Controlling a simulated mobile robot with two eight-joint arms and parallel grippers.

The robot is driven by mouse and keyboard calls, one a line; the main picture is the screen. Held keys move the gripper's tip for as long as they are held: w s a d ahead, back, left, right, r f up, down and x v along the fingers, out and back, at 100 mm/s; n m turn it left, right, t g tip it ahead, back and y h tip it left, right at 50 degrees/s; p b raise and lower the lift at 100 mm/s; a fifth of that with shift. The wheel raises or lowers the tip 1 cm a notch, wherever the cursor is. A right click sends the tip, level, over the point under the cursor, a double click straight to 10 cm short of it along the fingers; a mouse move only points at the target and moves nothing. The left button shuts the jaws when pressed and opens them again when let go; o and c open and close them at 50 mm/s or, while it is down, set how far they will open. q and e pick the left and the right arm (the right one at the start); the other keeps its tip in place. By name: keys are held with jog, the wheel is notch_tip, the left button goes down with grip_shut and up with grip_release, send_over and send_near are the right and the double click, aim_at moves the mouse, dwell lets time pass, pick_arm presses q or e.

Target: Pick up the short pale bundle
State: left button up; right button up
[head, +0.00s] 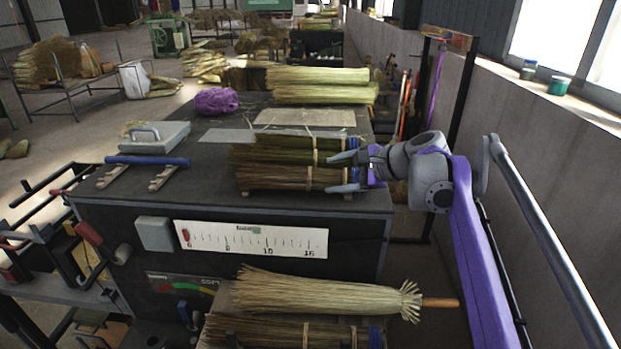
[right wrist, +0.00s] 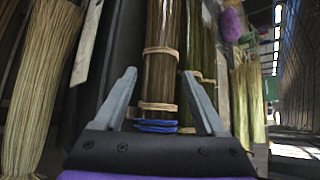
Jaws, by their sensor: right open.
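Several short bundles with tan ties and blue bands at their right ends lie on the dark bench top. The front one (head: 275,178) is brownish and somewhat paler than the greener bundles (head: 285,143) behind it. My right gripper (head: 328,174) is open at the right end of the front bundle. In the right wrist view, the fingers of the right gripper (right wrist: 158,74) stand on either side of a brownish bundle (right wrist: 162,50), with its blue band near the palm. I cannot tell whether either finger touches it. My left gripper is not in view.
Longer pale green bundles (head: 320,93) lie farther back. A purple bundle (head: 215,101), a grey box with a handle (head: 154,137) and a blue bar (head: 147,160) are to the left. A broom (head: 315,294) lies in front, below the bench top. A wall (head: 560,150) runs along the right.

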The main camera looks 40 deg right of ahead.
jog(key=shift+x, duration=1)
jog(key=x, duration=0.5)
jog(key=shift+w+a+r+p, duration=0.1)
jog(key=shift+w+a+p, duration=0.05)
jog(key=shift+w+p, duration=0.15)
jog(key=shift+s, duration=0.2)
